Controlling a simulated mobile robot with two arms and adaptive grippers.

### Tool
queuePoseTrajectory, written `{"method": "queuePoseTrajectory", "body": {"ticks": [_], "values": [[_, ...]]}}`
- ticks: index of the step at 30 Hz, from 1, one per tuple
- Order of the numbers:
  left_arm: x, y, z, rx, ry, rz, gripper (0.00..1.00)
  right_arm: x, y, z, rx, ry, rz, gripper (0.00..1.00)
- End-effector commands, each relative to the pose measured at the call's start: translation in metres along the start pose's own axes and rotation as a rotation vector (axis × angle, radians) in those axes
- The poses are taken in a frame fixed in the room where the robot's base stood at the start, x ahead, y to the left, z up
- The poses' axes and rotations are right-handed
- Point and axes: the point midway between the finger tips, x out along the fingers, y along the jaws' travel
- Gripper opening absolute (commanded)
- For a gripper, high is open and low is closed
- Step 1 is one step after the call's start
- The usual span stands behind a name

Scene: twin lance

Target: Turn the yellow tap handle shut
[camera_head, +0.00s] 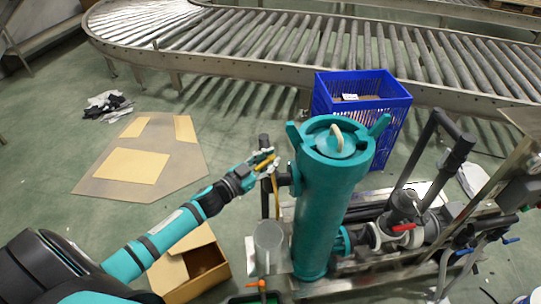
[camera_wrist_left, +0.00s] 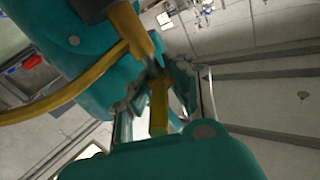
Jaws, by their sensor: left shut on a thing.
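The yellow tap handle (camera_head: 275,186) is on the pipework at the left side of the tall teal cylinder (camera_head: 325,215). My left gripper (camera_head: 263,163) reaches in from the lower left and is shut on the handle. In the left wrist view, a yellow bar of the handle (camera_wrist_left: 158,108) lies between the fingers of my left gripper (camera_wrist_left: 155,95). The gripper's fingers and body hide part of the handle and its valve. My right gripper is in neither view.
A blue crate (camera_head: 360,97) stands behind the cylinder, before a roller conveyor (camera_head: 300,40). A cardboard box (camera_head: 190,268) sits on the floor below my left arm. Dark pipes with a red-handled valve (camera_head: 403,228) are to the right. Flattened cardboard (camera_head: 185,165) lies at left.

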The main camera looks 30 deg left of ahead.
Motion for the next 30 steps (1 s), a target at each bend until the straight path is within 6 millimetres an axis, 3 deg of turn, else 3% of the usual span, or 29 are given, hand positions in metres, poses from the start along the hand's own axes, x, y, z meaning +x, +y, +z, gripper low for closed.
{"method": "queuePoseTrajectory", "body": {"ticks": [5, 15, 30], "values": [[0.001, -0.007, 0.001, 0.013, 0.031, 0.159, 0.0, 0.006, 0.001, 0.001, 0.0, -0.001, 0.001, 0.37], [0.003, -0.008, 0.003, 0.011, 0.089, 0.43, 0.0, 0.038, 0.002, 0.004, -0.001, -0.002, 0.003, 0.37], [0.003, -0.009, 0.0, 0.005, 0.125, 0.609, 0.0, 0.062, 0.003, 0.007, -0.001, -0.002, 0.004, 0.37]]}}
